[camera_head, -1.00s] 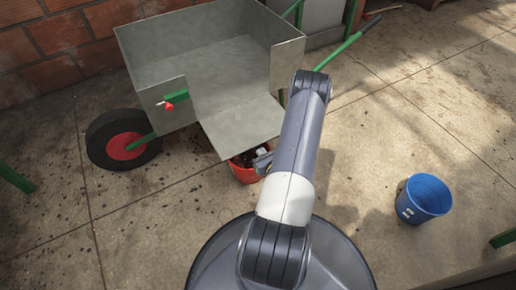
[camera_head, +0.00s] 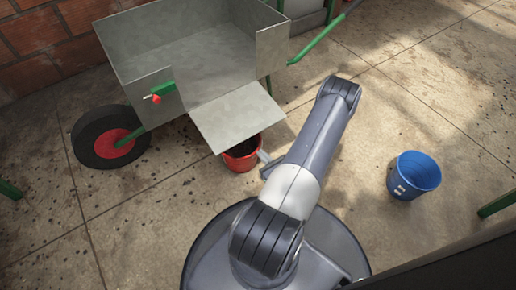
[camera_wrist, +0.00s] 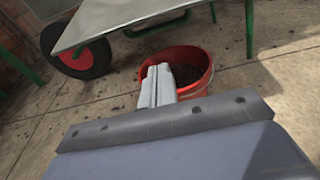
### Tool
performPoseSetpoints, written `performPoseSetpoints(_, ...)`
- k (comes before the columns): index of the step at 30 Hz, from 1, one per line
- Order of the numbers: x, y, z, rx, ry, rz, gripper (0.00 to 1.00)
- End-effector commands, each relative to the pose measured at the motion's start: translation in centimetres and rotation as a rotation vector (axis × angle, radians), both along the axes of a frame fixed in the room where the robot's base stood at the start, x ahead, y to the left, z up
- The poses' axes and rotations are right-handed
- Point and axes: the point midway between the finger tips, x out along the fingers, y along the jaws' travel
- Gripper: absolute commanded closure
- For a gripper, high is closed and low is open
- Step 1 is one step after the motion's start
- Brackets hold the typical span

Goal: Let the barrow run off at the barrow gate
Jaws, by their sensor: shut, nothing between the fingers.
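The grey metal barrow (camera_head: 190,60) stands at the upper left on one black wheel with a red hub (camera_head: 108,137). Its gate (camera_head: 237,118) hangs open, sloping outward and down. The barrow's inside looks empty. A red knob on a green latch (camera_head: 160,92) sits on the front panel beside the opening. A red bucket (camera_head: 243,158) stands below the gate's lip and holds dark matter. My gripper (camera_wrist: 160,76) is shut and empty; in the wrist view it points toward the red bucket (camera_wrist: 205,58), in front of its near rim. Whether it touches is unclear.
A blue bucket (camera_head: 414,175) stands alone on the floor at the right. Small dark bits lie scattered around the barrow. A brick wall (camera_head: 60,35) closes off the back left.

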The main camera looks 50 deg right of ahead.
Motion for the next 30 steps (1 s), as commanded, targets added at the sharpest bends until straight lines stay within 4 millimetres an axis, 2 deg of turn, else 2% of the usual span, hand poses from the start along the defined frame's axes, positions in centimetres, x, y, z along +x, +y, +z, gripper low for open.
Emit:
performPoseSetpoints(5, -0.6, 0.1, 0.1, -0.001, 0.0, -0.001, 1.0)
performPoseSetpoints(17, -0.3, 0.1, 0.0, -0.001, 0.0, 0.001, 1.0)
performPoseSetpoints(23, 1.3, -0.2, -0.3, -0.003, 0.0, 0.006, 1.0)
performPoseSetpoints(30, 4.5, -1.0, -0.8, -0.006, -0.001, 0.005, 1.0)
